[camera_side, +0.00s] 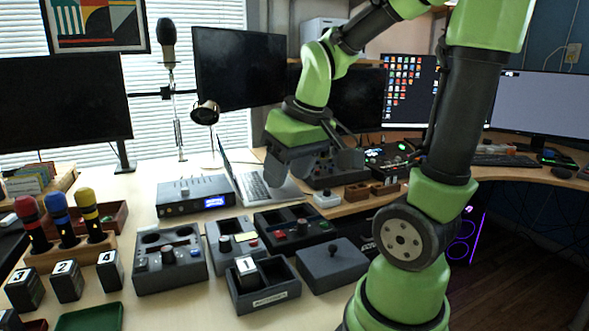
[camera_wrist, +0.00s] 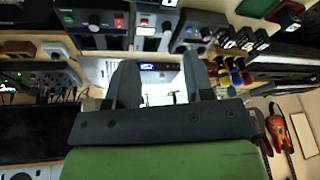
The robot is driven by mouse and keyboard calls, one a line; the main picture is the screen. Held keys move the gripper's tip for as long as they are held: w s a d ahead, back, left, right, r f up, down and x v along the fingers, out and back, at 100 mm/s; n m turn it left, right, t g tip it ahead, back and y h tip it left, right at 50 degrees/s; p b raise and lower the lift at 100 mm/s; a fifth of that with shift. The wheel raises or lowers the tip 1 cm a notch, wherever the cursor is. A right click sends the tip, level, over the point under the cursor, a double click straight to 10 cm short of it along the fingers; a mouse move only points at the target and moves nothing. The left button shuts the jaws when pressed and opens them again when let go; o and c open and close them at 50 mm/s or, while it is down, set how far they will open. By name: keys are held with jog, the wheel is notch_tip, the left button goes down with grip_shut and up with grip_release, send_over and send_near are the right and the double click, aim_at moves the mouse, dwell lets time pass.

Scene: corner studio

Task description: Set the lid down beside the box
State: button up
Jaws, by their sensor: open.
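A flat dark grey lid (camera_side: 333,268) with a round black knob lies on the table in the side view. It is just right of an open dark box (camera_side: 268,299) with a label on its front. A block with a pale top (camera_side: 245,266) stands in the box's left compartment. My gripper (camera_side: 315,168) is above and behind the lid and box, near the laptop, with its fingers apart and nothing between them. The wrist view shows the two spread fingers (camera_wrist: 158,72); I cannot make out the lid there.
Dark control boxes (camera_side: 168,257) stand left of and behind the box. Numbered blocks (camera_side: 67,281), coloured pegs (camera_side: 60,212) and a green tray (camera_side: 90,318) are at the left. A laptop (camera_side: 262,186) and an audio unit (camera_side: 195,196) stand behind. Bare table shows at the front.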

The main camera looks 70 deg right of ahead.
jog(key=s+a+r+t+y, duration=0.1)
jog(key=s+a+r, duration=0.1)
jog(key=a, duration=0.3)
jog(key=s+a+r+t+y, duration=0.1)
jog(key=s+a+r+t, duration=0.1)
jog(key=a, duration=0.3)
jog(key=shift+s+a+r+y, duration=0.2)
jog(key=shift+a+r+y, duration=0.1)
jog(key=shift+y, duration=0.1)
